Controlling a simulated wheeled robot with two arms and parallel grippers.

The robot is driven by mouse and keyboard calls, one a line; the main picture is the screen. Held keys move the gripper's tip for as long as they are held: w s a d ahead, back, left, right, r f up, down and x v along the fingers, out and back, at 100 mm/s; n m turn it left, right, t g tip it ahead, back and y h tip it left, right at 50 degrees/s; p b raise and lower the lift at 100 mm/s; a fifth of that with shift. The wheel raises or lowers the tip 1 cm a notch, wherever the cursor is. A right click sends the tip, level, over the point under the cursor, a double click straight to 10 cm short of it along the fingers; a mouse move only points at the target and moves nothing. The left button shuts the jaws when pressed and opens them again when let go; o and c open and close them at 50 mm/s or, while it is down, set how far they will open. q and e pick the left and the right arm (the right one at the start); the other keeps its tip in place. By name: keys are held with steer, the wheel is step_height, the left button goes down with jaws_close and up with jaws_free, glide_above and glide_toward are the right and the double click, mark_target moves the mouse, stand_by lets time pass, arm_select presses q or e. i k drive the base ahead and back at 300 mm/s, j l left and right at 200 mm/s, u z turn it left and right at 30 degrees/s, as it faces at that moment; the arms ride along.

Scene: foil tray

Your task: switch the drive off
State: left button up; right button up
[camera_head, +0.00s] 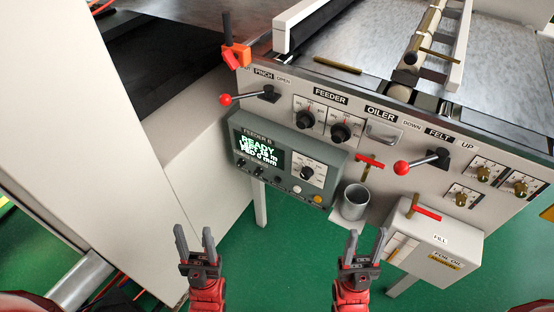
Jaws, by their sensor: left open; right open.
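The control box (279,161) hangs on the front of the machine, with a lit screen (258,149) that reads READY above smaller lines. It carries a row of small black knobs, a larger selector dial (307,172), a white button (297,189) and an orange button (318,199). I cannot tell which control is the drive switch. My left gripper (195,242) is open and empty, below and left of the box. My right gripper (367,246) is open and empty, below and right of the box, under the grey cup. Neither touches anything.
The machine panel has FEEDER dials (341,132), a red-knobbed PINCH lever (226,99) and a red-knobbed FELT lever (402,167). A grey cup (355,203) and a white oil box (432,246) with a red handle stand out at right. Green floor (280,262) is clear between my grippers.

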mark_target(240, 164)
steer(key=i+j+z, duration=0.15)
steer(key=z, duration=0.3)
steer(key=i+j+z, duration=0.1)
steer(key=j+z, duration=0.3)
